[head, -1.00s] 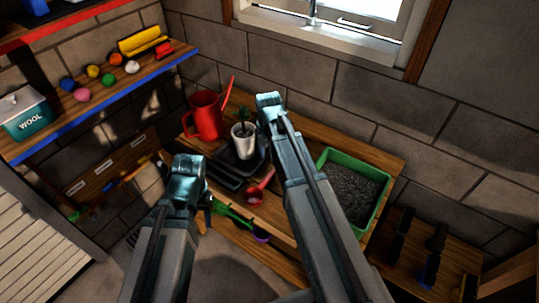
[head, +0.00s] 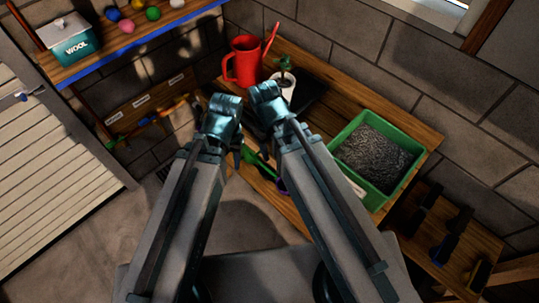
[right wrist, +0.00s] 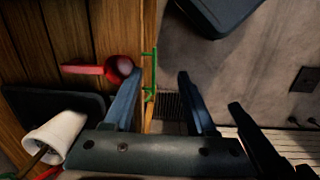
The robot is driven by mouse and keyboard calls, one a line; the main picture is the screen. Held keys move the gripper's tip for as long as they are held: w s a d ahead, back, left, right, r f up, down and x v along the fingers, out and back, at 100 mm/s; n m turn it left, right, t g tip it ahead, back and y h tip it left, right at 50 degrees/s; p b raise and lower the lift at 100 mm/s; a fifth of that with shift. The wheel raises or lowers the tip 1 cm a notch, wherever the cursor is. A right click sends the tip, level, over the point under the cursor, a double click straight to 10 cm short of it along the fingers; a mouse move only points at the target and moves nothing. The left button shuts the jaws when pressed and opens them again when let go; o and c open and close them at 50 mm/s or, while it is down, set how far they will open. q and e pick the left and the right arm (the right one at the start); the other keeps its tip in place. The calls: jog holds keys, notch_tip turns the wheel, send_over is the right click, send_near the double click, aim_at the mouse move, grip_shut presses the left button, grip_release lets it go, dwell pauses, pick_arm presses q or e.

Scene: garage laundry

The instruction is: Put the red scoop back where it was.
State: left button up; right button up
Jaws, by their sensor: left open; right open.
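The red scoop (right wrist: 108,69) shows in the right wrist view. It lies on the wooden bench near the front edge, its handle pointing left and its round cup at the edge side. In the head view my right arm hides it. My right gripper (head: 266,95) is open and empty over the bench front. In the right wrist view its fingers (right wrist: 158,85) point past the edge, one finger overlapping the scoop's cup; I cannot tell whether they touch. My left gripper (head: 222,118) is close to the left of it, open, with its fingertips mostly hidden.
A red watering can (head: 243,62), a potted plant (head: 284,84) and a dark tray (right wrist: 55,103) stand on the bench. A green bin of dark grit (head: 350,178) is to the right. A green tool (right wrist: 150,75) shows at the bench edge. A shelf (head: 100,60) is at left.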

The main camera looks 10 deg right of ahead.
jog(key=s+m, duration=0.1)
jog(key=s+a+m, duration=0.1)
jog(key=m, duration=0.1)
jog(key=shift+s+a, duration=0.15)
jog(key=shift+s, duration=0.2)
